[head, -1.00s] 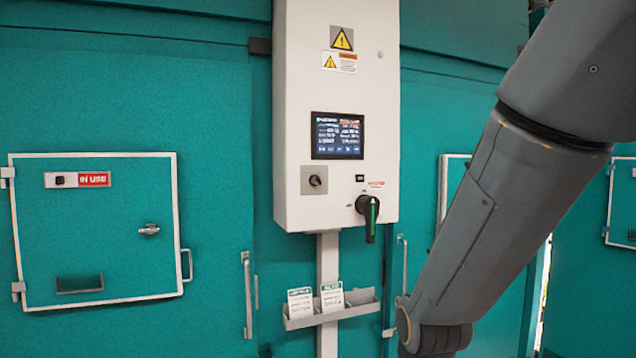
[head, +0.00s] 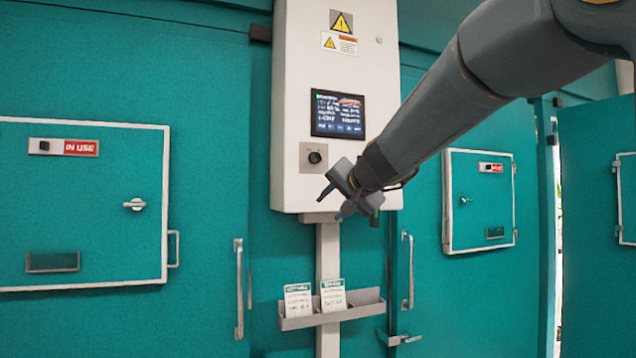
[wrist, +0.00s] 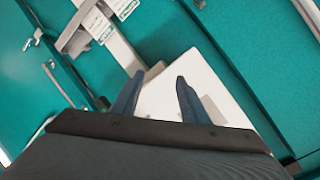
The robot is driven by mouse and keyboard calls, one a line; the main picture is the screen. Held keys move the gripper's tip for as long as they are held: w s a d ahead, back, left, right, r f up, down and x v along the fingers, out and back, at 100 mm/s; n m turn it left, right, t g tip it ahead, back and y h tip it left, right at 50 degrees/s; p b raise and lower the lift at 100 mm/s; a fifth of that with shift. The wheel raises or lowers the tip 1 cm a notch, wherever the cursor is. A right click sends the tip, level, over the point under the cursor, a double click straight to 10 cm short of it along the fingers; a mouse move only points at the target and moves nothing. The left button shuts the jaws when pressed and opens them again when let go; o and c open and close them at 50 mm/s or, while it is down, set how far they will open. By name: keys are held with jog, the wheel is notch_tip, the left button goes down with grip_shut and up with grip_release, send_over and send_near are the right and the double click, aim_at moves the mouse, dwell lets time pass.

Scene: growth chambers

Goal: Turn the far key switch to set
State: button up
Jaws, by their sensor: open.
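A small round black switch (head: 314,157) sits on a grey square plate on the front of the white control box (head: 290,120); I cannot read its position. My gripper (head: 334,203) is open and empty at the lower edge of the box, below and a little right of that switch. In the wrist view my fingers (wrist: 160,77) point at the white box (wrist: 205,75), with no switch visible between them. The black rotary handle (head: 374,219) with the green mark is mostly hidden behind my gripper and arm.
A display screen (head: 337,115) is above the switch. Below the box is a grey rack (head: 345,314) with cards on a white post. Teal doors with hatches marked IN USE (head: 80,147) and long handles (head: 239,288) stand on both sides.

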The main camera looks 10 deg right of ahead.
aim_at(320, 156)
jog(key=w+r+m+t+y+b, duration=0.1)
jog(key=w+r+t+b, duration=0.1)
jog(key=r, duration=0.5)
jog(key=w+r+m+t+b, duration=0.1)
jog(key=w+r+t+b, duration=0.15)
jog(key=r, duration=0.35)
jog(key=shift+g, duration=0.35)
jog(key=shift+a+p+x, duration=0.15)
jog(key=shift+p+x, duration=0.55)
jog(key=shift+x, duration=1)
jog(key=shift+a+p+x, duration=0.2)
jog(key=shift+p+x, duration=0.45)
jog(key=shift+x, duration=1)
jog(key=shift+s+r, duration=0.1)
jog(key=shift+s, duration=0.05)
jog(key=shift+c, duration=0.2)
grip_shut()
